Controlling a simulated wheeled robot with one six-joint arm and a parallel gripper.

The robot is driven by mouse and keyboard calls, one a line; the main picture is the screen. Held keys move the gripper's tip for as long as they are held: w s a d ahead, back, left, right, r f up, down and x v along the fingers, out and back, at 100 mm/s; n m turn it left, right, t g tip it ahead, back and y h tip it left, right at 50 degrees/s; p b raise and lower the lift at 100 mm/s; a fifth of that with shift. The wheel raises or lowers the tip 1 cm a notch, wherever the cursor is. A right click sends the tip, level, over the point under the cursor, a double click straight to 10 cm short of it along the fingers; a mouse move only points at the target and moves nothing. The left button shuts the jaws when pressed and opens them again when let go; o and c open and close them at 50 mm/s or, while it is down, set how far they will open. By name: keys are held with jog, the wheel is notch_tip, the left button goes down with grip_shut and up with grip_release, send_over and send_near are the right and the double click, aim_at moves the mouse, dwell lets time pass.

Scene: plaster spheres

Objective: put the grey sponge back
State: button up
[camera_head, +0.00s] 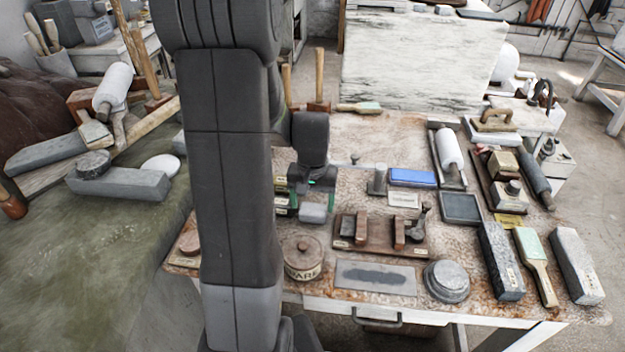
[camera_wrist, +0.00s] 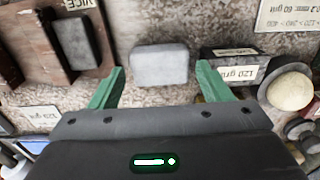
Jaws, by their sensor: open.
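The light grey block (camera_head: 313,213), which looks like the grey sponge, lies on the stained bench top just in front of my gripper (camera_head: 313,194). In the wrist view the grey sponge (camera_wrist: 160,66) appears between and just beyond the two green fingertips. My gripper (camera_wrist: 160,84) is open, with a finger to each side of the sponge's line and nothing held. I cannot tell how high the fingertips are above the bench. A blue sponge-like block (camera_head: 412,177) lies farther right, behind a small label card (camera_head: 403,199).
A wooden rack (camera_head: 380,235) with dark blocks stands close right of the grey sponge. A block labelled 120 grit (camera_wrist: 235,65) sits close beside one finger in the wrist view. A lidded pot (camera_head: 302,258), grey plate (camera_head: 376,277) and dark square tray (camera_head: 460,207) stand nearby.

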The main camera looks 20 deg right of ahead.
aim_at(312, 210)
notch_tip(312, 210, up, 10)
jog(key=shift+f, duration=0.25)
dwell(2.0)
